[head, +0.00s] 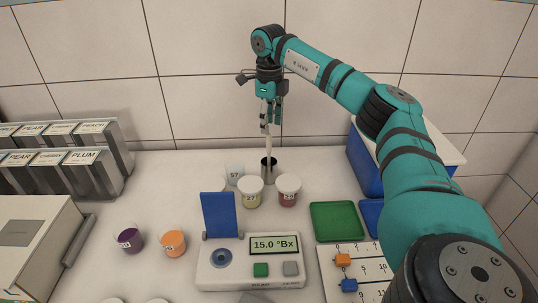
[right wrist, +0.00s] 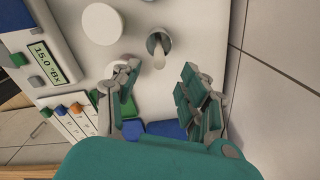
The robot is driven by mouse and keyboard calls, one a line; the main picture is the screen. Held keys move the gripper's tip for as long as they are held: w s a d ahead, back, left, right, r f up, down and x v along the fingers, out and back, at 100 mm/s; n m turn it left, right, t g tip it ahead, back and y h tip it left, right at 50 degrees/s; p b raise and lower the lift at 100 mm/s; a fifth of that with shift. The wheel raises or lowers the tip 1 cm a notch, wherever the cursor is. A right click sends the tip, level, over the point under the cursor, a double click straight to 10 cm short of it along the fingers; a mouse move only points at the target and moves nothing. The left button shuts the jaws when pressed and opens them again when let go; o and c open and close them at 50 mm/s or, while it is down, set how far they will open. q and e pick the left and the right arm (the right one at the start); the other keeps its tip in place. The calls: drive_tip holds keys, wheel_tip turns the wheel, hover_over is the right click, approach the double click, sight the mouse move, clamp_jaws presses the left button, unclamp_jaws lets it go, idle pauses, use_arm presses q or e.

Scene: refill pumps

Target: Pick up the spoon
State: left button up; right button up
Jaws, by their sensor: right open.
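The spoon (head: 268,146) stands upright in a dark metal cup (head: 269,172) near the back wall, its pale handle sticking up out of the cup. In the right wrist view, the spoon (right wrist: 159,60) shows as a pale end in the cup's round mouth (right wrist: 153,39). My right gripper (head: 270,126) hangs pointing down right over the cup, at the top of the handle. In the right wrist view, its fingers (right wrist: 160,78) are spread apart, with the spoon seen beyond the gap between them. The spoon's lower end is hidden in the cup. My left gripper is not in view.
Lidded jars (head: 250,190) (head: 288,189) stand close in front of the metal cup. A refractometer (head: 250,268) reads 15.0 °Bx. A green tray (head: 336,221) and a blue box (head: 370,166) lie to the right. Labelled bins (head: 62,170) stand at left.

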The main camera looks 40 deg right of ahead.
sight(269, 151)
wheel_tip(269, 151, down, 3)
wheel_tip(269, 151, down, 5)
drive_tip(key=shift+r+p, duration=0.1)
drive_tip(key=shift+p, duration=0.95)
drive_tip(key=shift+f, duration=0.3)
drive_tip(key=c, duration=0.9)
